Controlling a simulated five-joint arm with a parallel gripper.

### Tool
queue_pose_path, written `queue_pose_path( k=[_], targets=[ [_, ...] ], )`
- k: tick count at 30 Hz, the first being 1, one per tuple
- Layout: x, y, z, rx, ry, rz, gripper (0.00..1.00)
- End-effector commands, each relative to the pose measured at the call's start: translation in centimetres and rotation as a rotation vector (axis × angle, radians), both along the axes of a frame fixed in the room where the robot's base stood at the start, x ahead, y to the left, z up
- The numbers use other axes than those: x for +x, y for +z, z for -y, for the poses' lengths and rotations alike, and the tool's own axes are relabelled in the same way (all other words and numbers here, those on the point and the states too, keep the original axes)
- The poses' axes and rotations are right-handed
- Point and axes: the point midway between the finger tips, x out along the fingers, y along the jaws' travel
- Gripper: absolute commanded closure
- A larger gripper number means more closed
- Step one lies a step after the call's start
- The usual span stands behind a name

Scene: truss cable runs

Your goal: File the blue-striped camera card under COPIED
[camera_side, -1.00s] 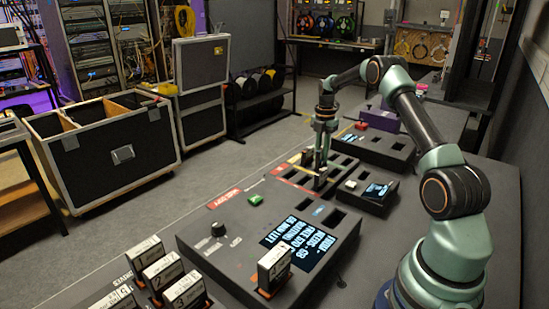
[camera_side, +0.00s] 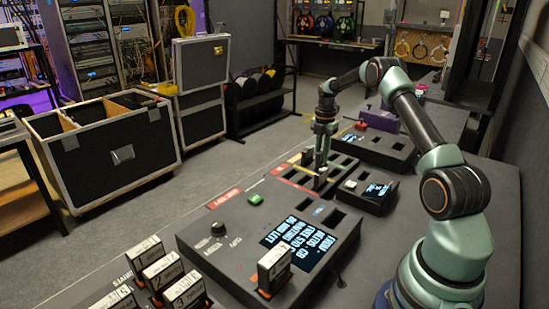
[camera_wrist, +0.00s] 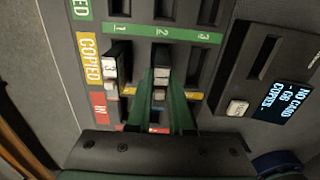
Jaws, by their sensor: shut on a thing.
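My gripper (camera_wrist: 161,110) points down over the black card holder (camera_side: 293,179), its green fingers shut on a pale-topped card (camera_wrist: 161,76) in column 2. That card is at the COPIED row (camera_wrist: 89,58), between the green and yellow strips. Another white-topped card (camera_wrist: 110,68) stands in column 1 of the same row. In the side view my gripper (camera_side: 319,172) is low at the holder, and the held card is hard to make out.
A reader box with a lit display (camera_wrist: 283,100) reading NO CARD and a white button (camera_wrist: 237,107) stands beside the holder. A larger console (camera_side: 228,258) with a knob and a numbered drive is nearer the camera. Numbered drives (camera_side: 160,272) stand at the front left.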

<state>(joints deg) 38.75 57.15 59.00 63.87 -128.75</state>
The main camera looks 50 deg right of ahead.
Motion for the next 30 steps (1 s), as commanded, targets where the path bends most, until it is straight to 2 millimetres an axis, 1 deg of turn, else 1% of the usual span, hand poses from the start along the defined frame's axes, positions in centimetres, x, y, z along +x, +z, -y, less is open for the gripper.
queue_pose_path(
  k=[11, 21, 30],
  targets=[
    [0.01, -0.01, 0.01, 0.000, 0.000, 0.001, 1.00],
    [0.03, -0.60, 0.03, -0.001, 0.000, 0.001, 1.00],
    [0.04, -0.66, 0.03, -0.001, 0.000, 0.001, 1.00]
  ],
)
